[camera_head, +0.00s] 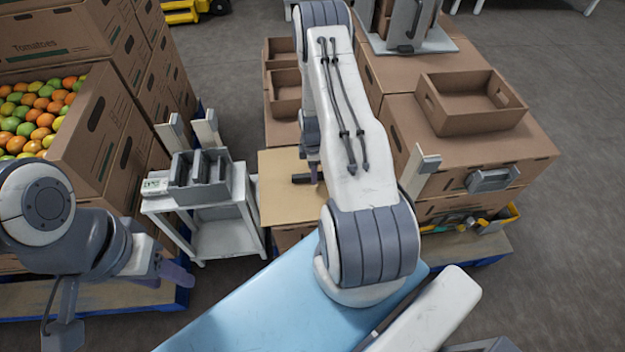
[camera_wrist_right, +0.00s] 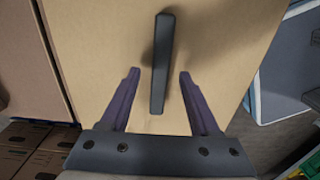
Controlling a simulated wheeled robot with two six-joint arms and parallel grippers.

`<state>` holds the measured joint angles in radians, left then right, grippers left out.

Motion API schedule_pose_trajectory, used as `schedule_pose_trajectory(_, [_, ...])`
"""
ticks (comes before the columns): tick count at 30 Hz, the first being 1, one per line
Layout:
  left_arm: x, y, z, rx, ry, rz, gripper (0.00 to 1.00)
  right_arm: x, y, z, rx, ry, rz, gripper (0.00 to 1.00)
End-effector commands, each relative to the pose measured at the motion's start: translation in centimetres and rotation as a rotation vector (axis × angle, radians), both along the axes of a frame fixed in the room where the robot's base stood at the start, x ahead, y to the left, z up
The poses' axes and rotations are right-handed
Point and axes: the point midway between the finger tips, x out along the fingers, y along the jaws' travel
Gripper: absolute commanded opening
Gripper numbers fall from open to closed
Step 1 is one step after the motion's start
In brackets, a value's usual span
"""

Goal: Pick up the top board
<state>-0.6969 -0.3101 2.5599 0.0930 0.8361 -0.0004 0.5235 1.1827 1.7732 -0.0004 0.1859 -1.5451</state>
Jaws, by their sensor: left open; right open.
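The top board (camera_head: 280,200) is a flat tan panel lying on a stack in the middle of the head view, partly covered by my right arm. A dark bar handle (camera_head: 301,179) sits on it. In the right wrist view the board (camera_wrist_right: 100,50) fills most of the picture and the handle (camera_wrist_right: 162,60) runs upright in it. My right gripper (camera_wrist_right: 159,74) is open, with one purple finger on each side of the handle and a gap to both. My left gripper (camera_head: 178,272) is open at the lower left, away from the board.
A white stand (camera_head: 215,215) with a grey holder is left of the board. Cardboard boxes (camera_head: 460,165) stand on the right, with an open carton (camera_head: 475,115) on top. A tomato box (camera_head: 90,140) is at the left. Grey floor is free at far right.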

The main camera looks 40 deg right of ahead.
Motion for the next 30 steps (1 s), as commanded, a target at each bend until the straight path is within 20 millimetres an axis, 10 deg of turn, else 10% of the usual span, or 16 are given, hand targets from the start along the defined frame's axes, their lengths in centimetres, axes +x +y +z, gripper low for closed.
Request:
schedule_pose_trajectory(10, [0.0, 0.0, -0.1, 0.0, 0.0, 0.0, 0.5, 0.0, -0.1, -0.9, -0.001, -0.001, -0.001, 0.62])
schedule_pose_trajectory(15, [0.0, 0.0, -0.1, 0.0, 0.0, 0.0, 0.5, 0.0, -0.1, -0.9, -0.001, -0.001, -0.001, 0.0])
schedule_pose_trajectory(30, [0.0, 0.0, 0.2, 0.0, 0.0, 0.0, 0.5, 0.1, -0.1, 1.2, -0.002, -0.003, -0.001, 0.0])
